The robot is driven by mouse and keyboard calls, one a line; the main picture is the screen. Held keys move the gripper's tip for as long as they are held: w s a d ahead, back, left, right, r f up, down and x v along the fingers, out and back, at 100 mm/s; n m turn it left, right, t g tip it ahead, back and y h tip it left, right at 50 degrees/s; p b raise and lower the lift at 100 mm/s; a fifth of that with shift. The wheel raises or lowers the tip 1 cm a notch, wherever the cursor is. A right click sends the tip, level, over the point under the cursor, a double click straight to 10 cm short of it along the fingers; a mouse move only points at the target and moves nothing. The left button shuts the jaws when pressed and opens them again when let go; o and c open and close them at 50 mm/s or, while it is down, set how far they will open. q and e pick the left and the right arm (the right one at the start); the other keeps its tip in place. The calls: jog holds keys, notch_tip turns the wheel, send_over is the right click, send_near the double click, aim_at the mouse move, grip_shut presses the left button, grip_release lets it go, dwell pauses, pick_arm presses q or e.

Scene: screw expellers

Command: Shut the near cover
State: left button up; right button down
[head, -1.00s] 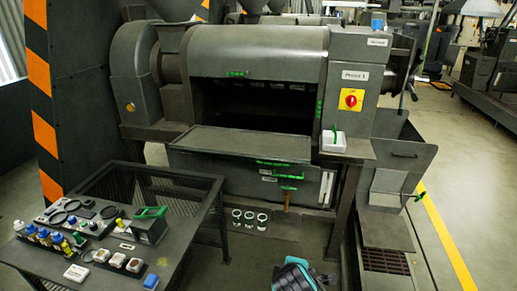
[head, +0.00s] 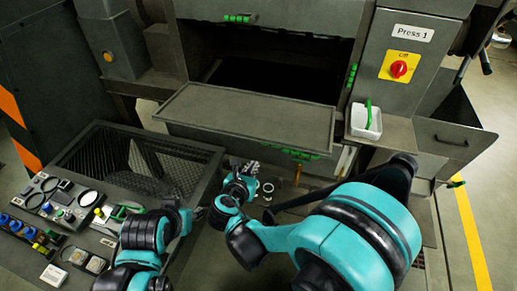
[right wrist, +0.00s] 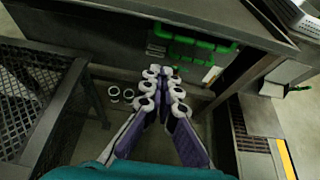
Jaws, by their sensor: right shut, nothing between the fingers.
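The near cover (head: 250,120) of Press 1 is a grey flat flap. It stands open, sticking out almost level below the dark opening. Green parts (head: 300,153) show under its front edge. My right gripper (head: 242,166) is shut and empty, below and in front of the cover's front edge, apart from it as far as I can tell. In the right wrist view its fingertips (right wrist: 162,88) are close together, with green handles (right wrist: 195,45) beyond them. My left arm comes in at the lower left over the table; its fingers cannot be made out.
A black mesh table (head: 190,160) stands at left with bottles, gauges and tools. A white box (head: 366,122) sits on the ledge right of the cover. White rings (right wrist: 120,95) lie on the floor. A grey chute (head: 455,140) stands at right.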

jog(key=b+x, duration=0.3)
jog(key=x, duration=0.6)
notch_tip(320, 180, up, 4)
jog(key=shift+w+d+f, duration=0.1)
jog(key=shift+w+d, duration=0.05)
